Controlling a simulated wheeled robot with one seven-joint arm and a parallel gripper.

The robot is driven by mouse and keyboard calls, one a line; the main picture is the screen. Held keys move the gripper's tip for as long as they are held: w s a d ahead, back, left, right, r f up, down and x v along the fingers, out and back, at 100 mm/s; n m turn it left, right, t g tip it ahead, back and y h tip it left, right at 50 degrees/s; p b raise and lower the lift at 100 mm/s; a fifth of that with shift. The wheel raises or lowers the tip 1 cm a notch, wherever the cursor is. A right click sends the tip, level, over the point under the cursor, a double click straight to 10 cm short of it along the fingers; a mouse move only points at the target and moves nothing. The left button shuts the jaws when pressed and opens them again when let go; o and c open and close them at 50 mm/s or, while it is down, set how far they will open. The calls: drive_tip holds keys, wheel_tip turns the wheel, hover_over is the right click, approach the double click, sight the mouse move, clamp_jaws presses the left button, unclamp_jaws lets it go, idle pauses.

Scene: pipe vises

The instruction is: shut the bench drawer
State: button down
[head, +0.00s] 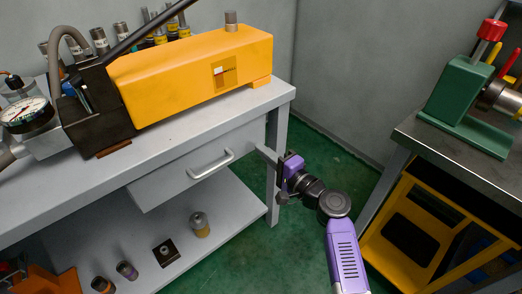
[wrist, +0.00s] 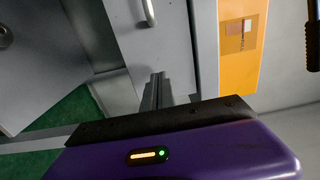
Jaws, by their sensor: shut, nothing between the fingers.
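The bench drawer (head: 170,180) is a light grey box front with a pale bar handle (head: 211,164), under the bench top. The wrist view also shows the drawer front (wrist: 150,45) and part of its handle (wrist: 149,12). I cannot tell how far out the drawer stands. My gripper (head: 260,150) is at the right end of the drawer front, right of the handle and beside the bench leg. In the wrist view my gripper (wrist: 157,78) has its fingers together, empty, tips over the drawer front. Whether they touch it is unclear.
The grey bench (head: 180,139) carries a yellow machine (head: 190,75) and a pressure gauge (head: 27,114). Small fittings stand on its lower shelf (head: 225,205). A second table (head: 470,150) with a green vise (head: 465,95) and yellow frame is at right. Green floor lies between.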

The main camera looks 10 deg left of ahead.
drive_tip(key=p+v, duration=0.1)
drive_tip(key=v, duration=0.9)
drive_tip(key=shift+w+d, duration=0.1)
drive_tip(key=s+d+f+n+t+h, duration=0.1)
drive_tip(key=s+d+f+t+h, duration=0.15)
drive_tip(key=d+h, duration=0.35)
drive_tip(key=s+d+f+t+h, duration=0.1)
drive_tip(key=s+d+t+h, duration=0.25)
drive_tip(key=d, duration=0.45)
drive_tip(key=s+d+n+h, duration=0.25)
drive_tip(key=s+d, duration=0.25)
drive_tip(key=s, duration=0.6)
drive_tip(key=s+d+r+n+g+h, duration=0.1)
drive_tip(key=s+d+r+n, duration=0.15)
drive_tip(key=s, duration=1.05)
drive_tip(key=s+d+r+n+g+h, duration=0.15)
drive_tip(key=s+r, duration=0.25)
drive_tip(key=s, duration=1)
wheel_tip(320, 180, up, 13)
drive_tip(key=p, duration=1.3)
drive_tip(key=shift+p, duration=0.35)
drive_tip(key=shift+s+f, duration=0.1)
drive_tip(key=shift+s, duration=0.05)
